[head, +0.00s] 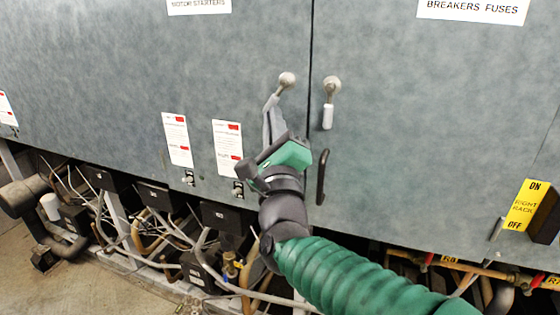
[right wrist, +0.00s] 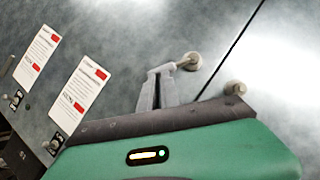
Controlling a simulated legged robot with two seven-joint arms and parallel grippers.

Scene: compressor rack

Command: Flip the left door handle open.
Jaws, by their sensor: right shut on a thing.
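The left door handle (head: 286,82) is a metal lever with a round knob at its pivot, on the left grey door (head: 230,60) just left of the seam. Its lever slants down and left from the knob. My right gripper (head: 270,118) reaches up from below and is shut on the lever's lower part, which the fingers hide. In the right wrist view the handle's knob (right wrist: 190,61) shows beyond the fingers (right wrist: 158,92), which close around the lever. My left gripper is not in view.
The right door's handle (head: 329,102) hangs straight down right of the seam. A dark curved pull (head: 322,177) sits below it. Labels hang on the left door (head: 228,147). Cables and pipes (head: 170,235) crowd the space under the cabinet. A yellow ON/OFF sign (head: 526,205) is at right.

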